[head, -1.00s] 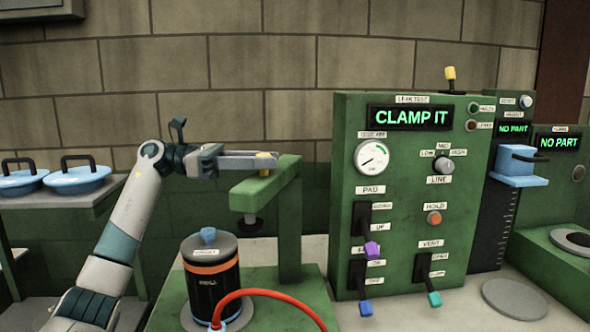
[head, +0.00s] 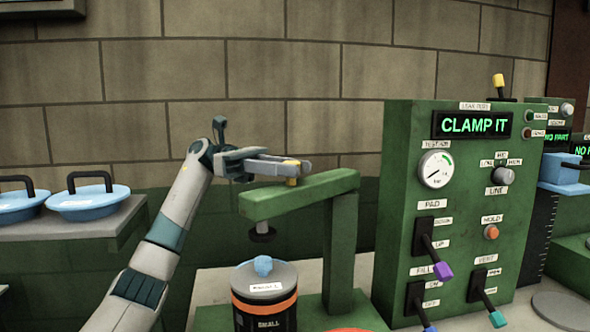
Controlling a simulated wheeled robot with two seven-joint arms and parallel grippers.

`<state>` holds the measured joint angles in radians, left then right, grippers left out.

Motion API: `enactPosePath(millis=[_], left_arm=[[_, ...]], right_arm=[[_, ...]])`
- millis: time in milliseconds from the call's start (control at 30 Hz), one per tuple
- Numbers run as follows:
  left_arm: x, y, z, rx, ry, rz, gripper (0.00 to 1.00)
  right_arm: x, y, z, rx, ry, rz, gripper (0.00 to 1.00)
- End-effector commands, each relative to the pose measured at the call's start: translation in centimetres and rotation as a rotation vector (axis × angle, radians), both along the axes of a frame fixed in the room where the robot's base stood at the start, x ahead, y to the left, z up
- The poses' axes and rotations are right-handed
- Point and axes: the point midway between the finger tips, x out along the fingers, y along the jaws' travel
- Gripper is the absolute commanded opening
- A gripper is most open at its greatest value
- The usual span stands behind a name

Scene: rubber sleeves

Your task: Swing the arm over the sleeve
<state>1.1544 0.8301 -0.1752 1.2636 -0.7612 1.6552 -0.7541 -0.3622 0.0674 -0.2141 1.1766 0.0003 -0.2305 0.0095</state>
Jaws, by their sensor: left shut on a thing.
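The green swing arm (head: 325,188) reaches left from its green post (head: 342,255). A dark round pad (head: 262,234) hangs under its left end. The sleeve (head: 262,312), black with an orange band, stands upright below. It has a grey lid with a blue knob (head: 263,266). The pad is above the lid, with a gap between them. The sleeve's lower part is cut off by the picture edge. My right gripper is not in view.
A green leak test panel (head: 405,150) with levers stands to the right; its display (head: 472,125) reads "CLAMP IT". Blue lidded pans (head: 90,202) sit on a shelf at the left. A red hose (head: 350,330) shows at the bottom edge.

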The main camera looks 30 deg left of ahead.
Motion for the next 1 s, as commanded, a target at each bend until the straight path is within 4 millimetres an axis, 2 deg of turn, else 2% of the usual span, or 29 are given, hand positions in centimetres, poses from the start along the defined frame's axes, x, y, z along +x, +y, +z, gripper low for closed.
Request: enactPosePath(millis=[367,400,467,800,1000], left_arm=[[-0.06,0.18,0.1,-0.001,0.0,0.001,0.0],[-0.06,0.18,0.11,-0.001,0.0,0.001,0.31],[-0.06,0.16,0.11,-0.001,0.0,0.001,0.45],[-0.05,0.09,0.1,0.0,0.0,-0.001,0.45],[-0.06,0.11,0.81,-0.001,-0.002,-0.001,0.45]], right_arm=[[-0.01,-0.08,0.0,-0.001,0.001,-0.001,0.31],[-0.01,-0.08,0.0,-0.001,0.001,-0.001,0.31],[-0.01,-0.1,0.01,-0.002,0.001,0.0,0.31],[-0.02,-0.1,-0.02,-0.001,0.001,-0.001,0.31],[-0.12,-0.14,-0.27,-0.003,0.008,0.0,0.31]])
